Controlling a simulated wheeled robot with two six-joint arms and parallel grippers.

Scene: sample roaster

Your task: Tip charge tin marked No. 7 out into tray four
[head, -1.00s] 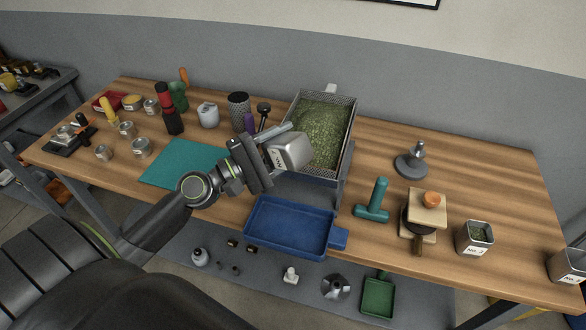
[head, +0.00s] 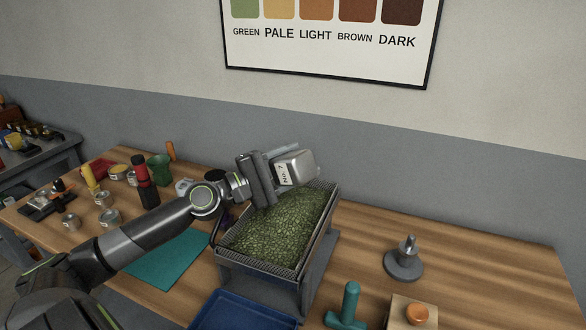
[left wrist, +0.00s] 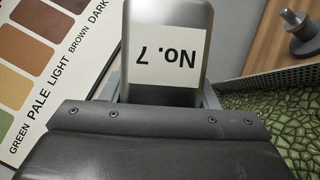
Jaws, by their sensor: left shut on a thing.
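The charge tin marked No. 7 (head: 297,167) is a grey metal tin with a white label. My left gripper (head: 272,172) is shut on it and holds it tilted above the back part of a mesh-sided tray (head: 330,213). In the left wrist view the tin (left wrist: 167,75) fills the upper middle, its label upside down. The tray holds a layer of green beans (head: 276,232) and stands on a grey frame. I see no number on this tray. The inside of the tin is hidden. My right gripper is not in view.
A blue tray (head: 240,312) lies in front of the frame. A teal-handled tool (head: 347,308) and a grey weight-like stand (head: 404,262) are to the right. Tins and bottles crowd the left. A colour chart (head: 330,40) hangs on the wall.

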